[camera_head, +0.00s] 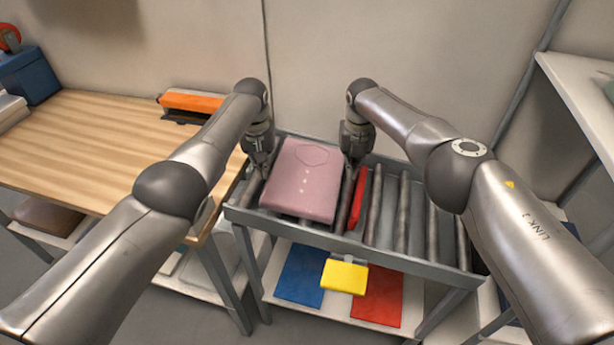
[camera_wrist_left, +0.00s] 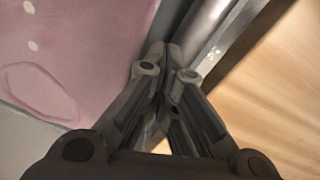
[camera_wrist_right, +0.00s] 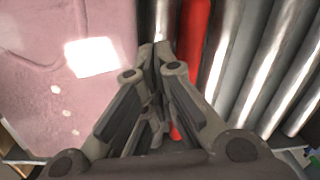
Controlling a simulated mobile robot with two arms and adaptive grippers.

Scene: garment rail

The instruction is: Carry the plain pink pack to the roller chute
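The pink pack (camera_head: 301,185) lies flat on the rollers of the roller chute (camera_head: 312,233), at its left end. It has a faint collar-like outline and a few pale dots. My left gripper (camera_head: 263,172) is at the pack's left side, with its fingers together and nothing visible between them. The left wrist view shows its fingertips (camera_wrist_left: 168,58) beside the pack (camera_wrist_left: 75,50). My right gripper (camera_head: 350,172) is at the pack's right side. In the right wrist view its fingertips (camera_wrist_right: 154,54) are together beside the pack (camera_wrist_right: 75,70). I cannot tell whether either gripper touches it.
A wooden table (camera_head: 90,140) adjoins on the left with an orange-topped item (camera_head: 192,102). Below the chute are blue (camera_head: 300,276) and red (camera_head: 376,297) packs and a yellow tag (camera_head: 345,277).

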